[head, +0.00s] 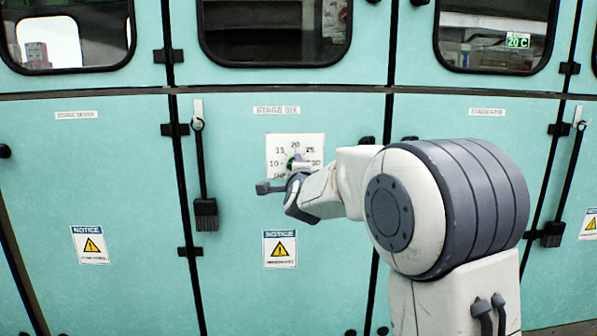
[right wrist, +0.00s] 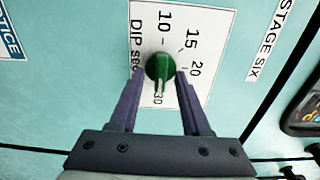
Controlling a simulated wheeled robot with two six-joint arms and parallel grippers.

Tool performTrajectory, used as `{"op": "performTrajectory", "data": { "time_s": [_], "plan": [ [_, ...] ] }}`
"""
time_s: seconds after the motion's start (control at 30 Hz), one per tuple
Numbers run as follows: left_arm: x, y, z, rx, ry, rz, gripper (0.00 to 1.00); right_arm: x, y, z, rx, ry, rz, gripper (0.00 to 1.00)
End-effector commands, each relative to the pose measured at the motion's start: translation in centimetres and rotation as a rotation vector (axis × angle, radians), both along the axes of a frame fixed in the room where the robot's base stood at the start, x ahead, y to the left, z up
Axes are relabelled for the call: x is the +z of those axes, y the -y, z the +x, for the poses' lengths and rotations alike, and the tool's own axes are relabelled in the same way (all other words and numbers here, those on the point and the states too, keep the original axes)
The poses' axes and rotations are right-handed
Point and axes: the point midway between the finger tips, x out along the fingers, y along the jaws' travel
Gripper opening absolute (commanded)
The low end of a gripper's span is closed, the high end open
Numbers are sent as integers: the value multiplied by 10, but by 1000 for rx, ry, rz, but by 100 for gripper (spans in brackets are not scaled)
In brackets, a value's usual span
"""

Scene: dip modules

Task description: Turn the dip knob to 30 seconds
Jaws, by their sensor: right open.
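The dip knob (right wrist: 160,66) is a green round knob on a white dial plate (right wrist: 222,20) marked 10, 15, 20 and 30 in the right wrist view. Its raised grip points toward the 30 mark. In the head view the knob (head: 291,162) shows small and partly covered on the plate (head: 310,142). My right gripper (right wrist: 160,80) is open, with one finger on each side of the knob and gaps between; I cannot tell whether the tips reach past its face. In the head view my right gripper (head: 284,176) is in front of the plate's lower part. My left gripper is out of view.
The plate is on a teal cabinet panel (head: 240,200) under the STAGE SIX label (head: 276,110). A notice sticker (head: 280,249) is below it. A dark hanging handle (head: 205,212) is to the left. Windows (head: 275,30) run along the top.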

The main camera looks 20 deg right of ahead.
Motion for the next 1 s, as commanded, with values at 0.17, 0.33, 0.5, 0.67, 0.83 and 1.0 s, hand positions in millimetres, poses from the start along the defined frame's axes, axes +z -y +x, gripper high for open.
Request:
{"op": "performTrajectory", "data": {
  "time_s": [0.17,0.33,0.5,0.67,0.83,1.0],
  "plan": [
    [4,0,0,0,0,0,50,2,-7,-23,1,1,1,48],
    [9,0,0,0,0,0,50,3,-17,-57,3,1,1,48],
    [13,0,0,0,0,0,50,2,-25,-84,2,1,1,48],
    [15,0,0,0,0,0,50,1,-28,-96,1,0,1,48],
    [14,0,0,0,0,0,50,0,-29,-99,0,0,1,48],
    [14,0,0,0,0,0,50,0,-29,-98,0,0,1,48]
  ]
}}
